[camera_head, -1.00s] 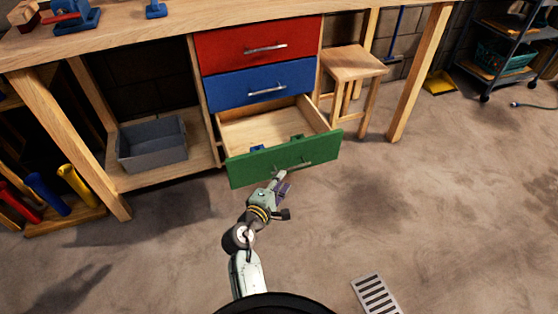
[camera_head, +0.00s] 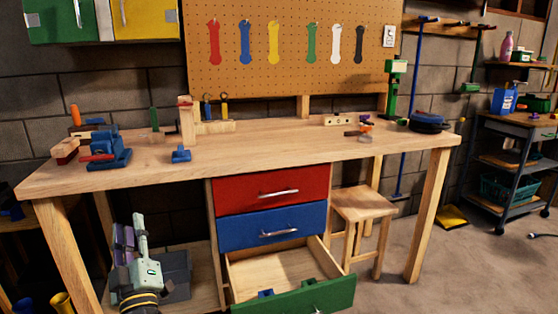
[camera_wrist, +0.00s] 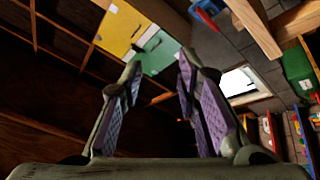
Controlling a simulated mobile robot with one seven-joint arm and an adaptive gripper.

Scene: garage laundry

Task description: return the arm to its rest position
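My gripper (camera_head: 131,232) is at the lower left of the head view, pointing up, in front of the workbench. It covers part of the grey bin (camera_head: 177,274) on the lower shelf. In the wrist view my gripper (camera_wrist: 160,70) has its two purple-padded fingers apart, with nothing between them. My arm below the wrist is cut off by the bottom edge of the head view.
The green drawer (camera_head: 310,297) stands pulled out, with small blue things inside; the red drawer (camera_head: 271,188) and blue drawer (camera_head: 272,229) are shut. The workbench top (camera_head: 270,150) holds tools. A wooden stool (camera_head: 362,203) stands right of the drawers.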

